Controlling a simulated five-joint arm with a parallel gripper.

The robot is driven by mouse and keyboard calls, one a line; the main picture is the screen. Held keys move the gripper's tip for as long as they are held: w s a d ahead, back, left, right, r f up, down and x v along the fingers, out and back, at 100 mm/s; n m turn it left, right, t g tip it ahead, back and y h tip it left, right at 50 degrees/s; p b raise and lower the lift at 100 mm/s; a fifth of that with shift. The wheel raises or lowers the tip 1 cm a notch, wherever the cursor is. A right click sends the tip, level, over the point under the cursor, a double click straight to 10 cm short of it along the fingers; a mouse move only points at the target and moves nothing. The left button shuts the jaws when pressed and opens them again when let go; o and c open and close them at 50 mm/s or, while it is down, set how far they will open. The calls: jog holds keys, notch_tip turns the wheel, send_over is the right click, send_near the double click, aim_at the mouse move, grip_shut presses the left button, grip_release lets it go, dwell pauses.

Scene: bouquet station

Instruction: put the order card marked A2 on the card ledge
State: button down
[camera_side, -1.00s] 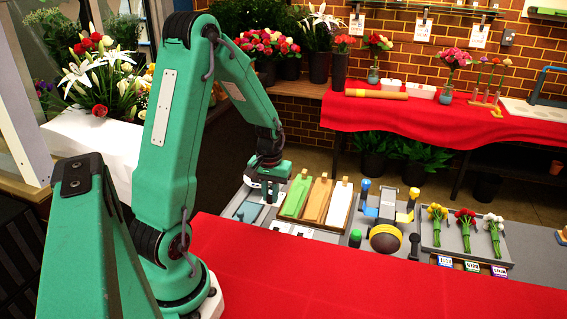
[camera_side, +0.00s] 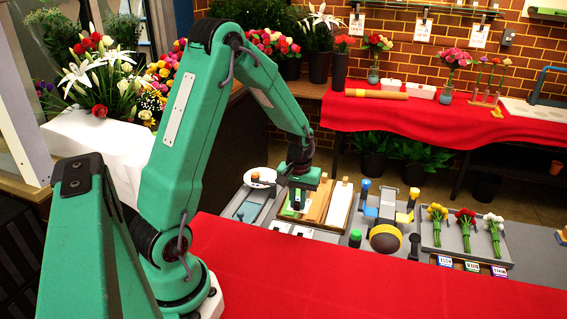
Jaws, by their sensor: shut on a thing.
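My gripper (camera_side: 299,203) hangs over the green and tan boards, left of the white board. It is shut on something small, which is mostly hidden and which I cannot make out. Small white cards lie at the front of the station, one on the left (camera_side: 280,227) and one to its right (camera_side: 303,231). Their marks are too small to read, so I cannot tell which card is A2. I cannot pick out the card ledge with certainty.
The green board (camera_side: 289,213) is partly hidden by my gripper. The white board (camera_side: 340,205) lies right of it. A blue and yellow device (camera_side: 385,215) and a tray with bunches of flowers (camera_side: 463,250) stand further right. A white dish (camera_side: 258,178) lies behind left.

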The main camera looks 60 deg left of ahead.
jog(key=w+d+f, duration=0.1)
jog(key=w+d, duration=0.4)
jog(key=d, duration=0.2)
jog(key=shift+w+d+f, duration=0.15)
jog(key=shift+w+d, duration=0.05)
jog(key=shift+d, duration=0.05)
jog(key=shift+f, duration=0.15)
jog(key=shift+f, duration=3.9)
jog(key=shift+f, duration=0.35)
jog(key=c, duration=0.9)
grip_release()
jog(key=shift+r, duration=0.2)
notch_tip(320, 180, up, 7)
jog(key=shift+f, duration=0.15)
